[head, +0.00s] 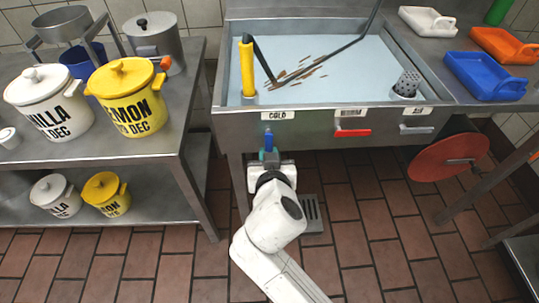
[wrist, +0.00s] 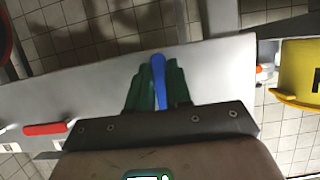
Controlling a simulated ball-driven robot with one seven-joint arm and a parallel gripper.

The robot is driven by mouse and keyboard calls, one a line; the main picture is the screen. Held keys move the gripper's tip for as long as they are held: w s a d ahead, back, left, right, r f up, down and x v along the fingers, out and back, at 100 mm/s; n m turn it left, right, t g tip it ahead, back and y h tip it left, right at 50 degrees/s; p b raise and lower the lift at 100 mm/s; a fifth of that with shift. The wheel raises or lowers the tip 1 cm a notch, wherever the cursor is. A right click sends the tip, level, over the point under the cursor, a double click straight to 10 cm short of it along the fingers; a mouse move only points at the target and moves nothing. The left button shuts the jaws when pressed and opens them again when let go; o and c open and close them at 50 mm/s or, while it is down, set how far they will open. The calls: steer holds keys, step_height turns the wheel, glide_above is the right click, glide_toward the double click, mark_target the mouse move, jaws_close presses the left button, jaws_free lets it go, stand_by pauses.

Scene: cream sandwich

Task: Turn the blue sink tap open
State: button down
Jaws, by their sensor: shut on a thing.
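The blue tap handle (head: 268,138) hangs upright on the sink's front face, under the label COLD (head: 278,116). My gripper (head: 268,155) is at the handle's lower part with its green fingers shut on it. In the wrist view the blue handle (wrist: 158,78) lies between the two green fingers of my gripper (wrist: 156,88), and its tip shows past them. The steel sink (head: 231,119) holds pale water and scattered brown bits. The tap's own mounting is hard to make out.
A red handle (head: 352,133) and a white handle (head: 417,130) lie level to the right on the same face. A steel table (head: 172,125) with pots stands left. A red disc (head: 445,157) is at lower right. The tiled floor in front is mostly free.

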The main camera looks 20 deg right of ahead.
steer(key=c, duration=1)
jaws_free()
steer(key=shift+c, duration=0.2)
steer(key=p+v, duration=0.1)
steer(key=v, duration=0.9)
steer(key=shift+s+a+r, duration=0.15)
steer(key=shift+s, duration=0.2)
steer(key=s+d+f+g, duration=0.6)
steer(key=s+d+f, duration=0.1)
steer(key=d+f, duration=0.4)
steer(key=s+d+f+n+g+y, duration=0.35)
steer(key=s+f+g, duration=0.2)
steer(key=s, duration=0.65)
step_height(320, 180, up, 12)
steer(key=s+p, duration=0.2)
steer(key=p, duration=1.1)
steer(key=shift+d+p, duration=0.25)
steer(key=shift+p, duration=0.15)
